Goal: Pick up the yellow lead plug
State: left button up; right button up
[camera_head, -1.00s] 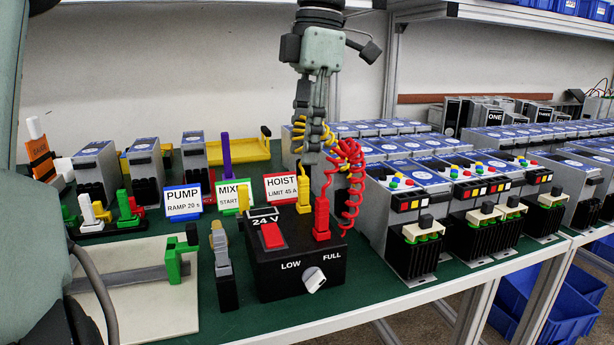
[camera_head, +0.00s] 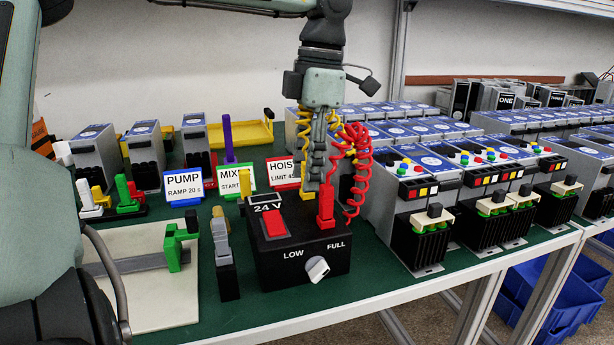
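My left gripper (camera_head: 313,184) hangs fingers down over the back of the black 24 V box (camera_head: 300,268). Its fingers show nearly edge-on, so the gap between them cannot be seen. The yellow lead plug is mostly hidden behind the fingertips. Its coiled yellow lead (camera_head: 303,128) shows beside and behind the fingers. I cannot tell whether the fingers touch the plug. The red lead plug (camera_head: 326,208) stands upright in the box just right of the fingertips, with its red coiled lead (camera_head: 362,170) beside it. My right gripper is not in view.
A white knob (camera_head: 318,268) and a red switch (camera_head: 274,223) are on the box. PUMP (camera_head: 184,186), MIX and HOIST signs stand behind. Starter units (camera_head: 420,235) fill the right. A pale board with a green clamp (camera_head: 174,250) lies left.

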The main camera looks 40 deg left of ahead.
pick_arm(q)
jog(key=shift+c, duration=0.5)
grip_shut()
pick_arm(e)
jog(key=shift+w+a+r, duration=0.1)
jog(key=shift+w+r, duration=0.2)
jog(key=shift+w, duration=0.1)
pick_arm(q)
jog(key=shift+r, duration=0.1)
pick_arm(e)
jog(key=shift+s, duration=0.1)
